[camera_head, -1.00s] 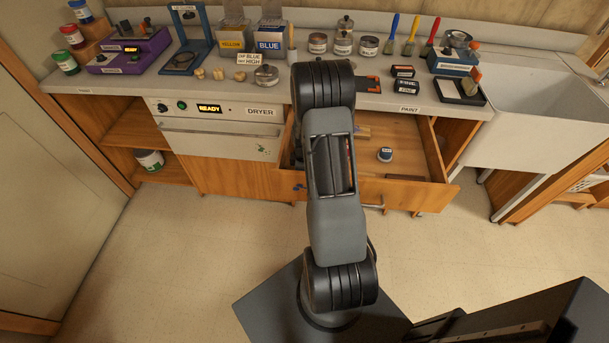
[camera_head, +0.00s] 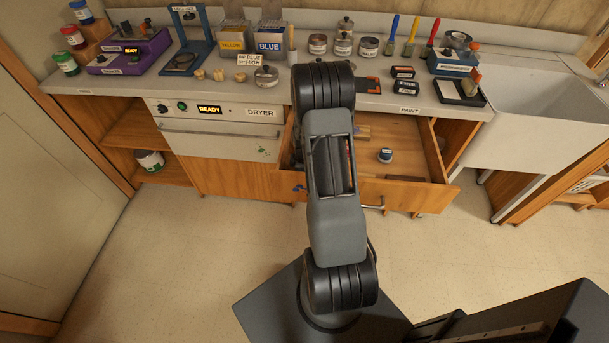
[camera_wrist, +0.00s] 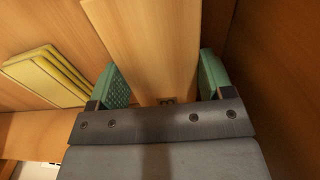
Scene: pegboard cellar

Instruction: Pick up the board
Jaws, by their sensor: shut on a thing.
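In the wrist view, a long light-wood board (camera_wrist: 150,45) runs up the picture between the two green pads of my gripper (camera_wrist: 158,85). The pads sit at either side of the board, and my gripper is shut on it across its width. The far end of the board is cut off by the top of the picture. In the head view my own arm hides the gripper and the board over the open drawer (camera_head: 425,195).
Yellow-edged flat pieces (camera_wrist: 48,75) lie left of the board in the wrist view. A drawer wall stands close on the right. A small blue-labelled jar (camera_head: 385,155) is in the drawer.

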